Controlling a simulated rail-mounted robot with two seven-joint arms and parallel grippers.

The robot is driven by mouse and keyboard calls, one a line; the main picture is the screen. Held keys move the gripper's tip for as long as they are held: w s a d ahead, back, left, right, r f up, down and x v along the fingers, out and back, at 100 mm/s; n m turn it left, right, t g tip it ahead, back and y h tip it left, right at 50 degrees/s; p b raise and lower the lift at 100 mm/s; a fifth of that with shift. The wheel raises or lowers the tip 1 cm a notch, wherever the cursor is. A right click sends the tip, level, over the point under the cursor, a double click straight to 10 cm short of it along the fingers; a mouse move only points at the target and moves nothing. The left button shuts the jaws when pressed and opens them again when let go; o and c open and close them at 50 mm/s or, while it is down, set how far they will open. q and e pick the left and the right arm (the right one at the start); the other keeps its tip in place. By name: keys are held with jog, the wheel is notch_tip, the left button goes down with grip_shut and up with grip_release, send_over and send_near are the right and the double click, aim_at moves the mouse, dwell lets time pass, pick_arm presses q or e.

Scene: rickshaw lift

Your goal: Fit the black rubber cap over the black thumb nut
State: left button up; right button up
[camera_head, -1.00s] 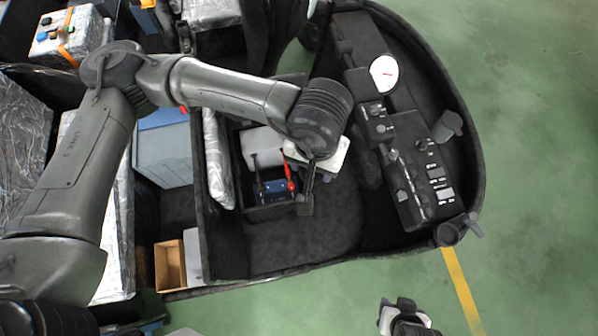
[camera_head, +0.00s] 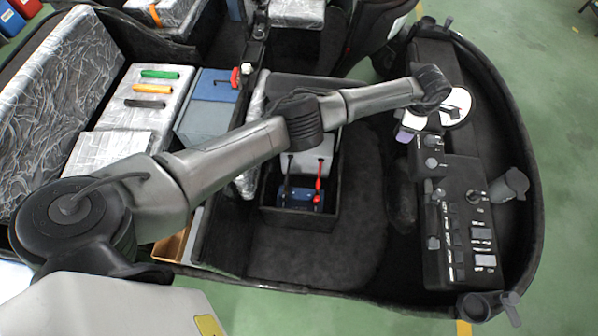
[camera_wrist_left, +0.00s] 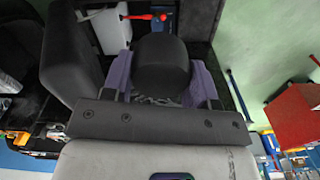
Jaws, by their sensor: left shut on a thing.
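My left gripper (camera_head: 405,135) is over the upper end of the black control panel (camera_head: 458,225), beside the white round dial, in the head view. Its purple fingers show in the left wrist view (camera_wrist_left: 162,85), shut on a dark, rounded block that looks like the black rubber cap (camera_wrist_left: 162,62). In the head view the cap is hidden by the wrist. Several dark knobs stand on the panel; I cannot tell which, if any, is the black thumb nut. My right gripper is not in view.
A compartment (camera_head: 268,214) holds a blue device (camera_head: 300,196) with red and black leads. The white dial (camera_head: 452,110) is close to the left wrist. Grey cups (camera_head: 510,186) hang on the cart's right rim. Green floor lies outside.

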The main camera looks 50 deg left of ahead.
pick_arm(q)
jog(key=s+a+f+n+b, duration=0.1)
jog(key=s+a+f+n, duration=0.25)
jog(key=a+f, duration=0.4)
jog(key=s+a+f+n+b, duration=0.2)
jog(key=a+f+n, duration=0.2)
jog(key=f, duration=0.6)
jog(key=s+a+f+n+b, duration=0.1)
jog(key=s+a+f+n, duration=0.3)
jog(key=f, duration=0.5)
jog(key=s+a+f+n+b, duration=0.2)
jog(key=s+a+f+b, duration=0.1)
jog(key=s+f, duration=0.3)
jog(key=s+a+f+n+b, duration=0.2)
jog(key=s+f, duration=0.4)
jog(key=f, duration=0.5)
jog(key=s+a+f+n+b, duration=0.3)
jog(key=s+f, duration=0.3)
jog(key=f, duration=0.3)
jog(key=shift+s+a+f+b, duration=0.2)
jog(key=shift+s+a+b, duration=0.2)
jog(key=shift+b, duration=0.45)
jog(key=shift+f+b, duration=0.9)
jog(key=shift+f, duration=0.05)
jog(key=shift+a+f, duration=0.1)
jog(key=shift+f, duration=0.05)
